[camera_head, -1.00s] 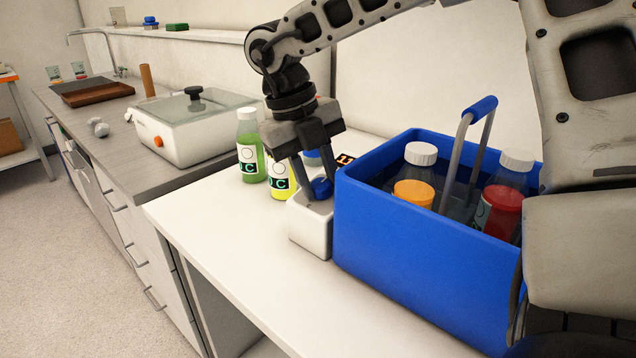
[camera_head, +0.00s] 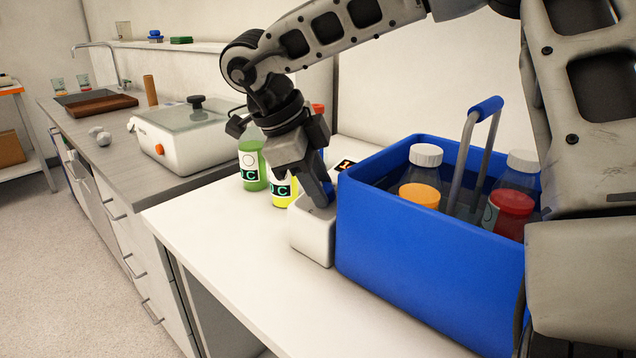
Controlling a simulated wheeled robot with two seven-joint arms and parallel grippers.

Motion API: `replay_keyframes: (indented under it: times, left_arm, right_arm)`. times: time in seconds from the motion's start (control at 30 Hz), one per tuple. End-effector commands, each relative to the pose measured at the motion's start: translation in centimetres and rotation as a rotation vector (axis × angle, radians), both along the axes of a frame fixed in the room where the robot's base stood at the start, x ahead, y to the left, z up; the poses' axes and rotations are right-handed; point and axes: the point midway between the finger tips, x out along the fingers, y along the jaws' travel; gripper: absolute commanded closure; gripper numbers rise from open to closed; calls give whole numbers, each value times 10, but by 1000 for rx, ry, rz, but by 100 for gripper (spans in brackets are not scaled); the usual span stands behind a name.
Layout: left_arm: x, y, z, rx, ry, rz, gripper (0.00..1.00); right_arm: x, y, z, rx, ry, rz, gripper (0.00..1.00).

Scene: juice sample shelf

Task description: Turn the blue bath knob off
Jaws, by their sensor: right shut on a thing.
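A small white bath box (camera_head: 312,240) stands on the white counter, against the left side of the blue carrier. The blue knob (camera_head: 330,189) is on top of it, and only a sliver shows beside the fingers. My right gripper (camera_head: 322,198) reaches down from above and is shut on the knob. Its fingers are turned nearly edge-on, one hiding the other, so the knob's angle cannot be read. My left gripper is not in view.
A green bottle (camera_head: 252,170) and a yellow bottle (camera_head: 283,190) stand close behind the gripper. A larger white bath with an orange knob (camera_head: 159,149) sits on the grey bench. The counter's front is clear.

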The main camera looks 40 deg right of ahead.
Motion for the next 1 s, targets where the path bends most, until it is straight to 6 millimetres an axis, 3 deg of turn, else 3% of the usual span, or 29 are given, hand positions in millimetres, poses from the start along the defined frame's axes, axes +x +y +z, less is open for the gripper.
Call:
replay_keyframes:
  times: [0.5,1.0]
  left_arm:
    - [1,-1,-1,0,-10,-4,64]
    - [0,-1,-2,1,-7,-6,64]
  right_arm:
    - [0,1,1,-8,82,335,92]
    - [0,2,1,-8,100,401,92]
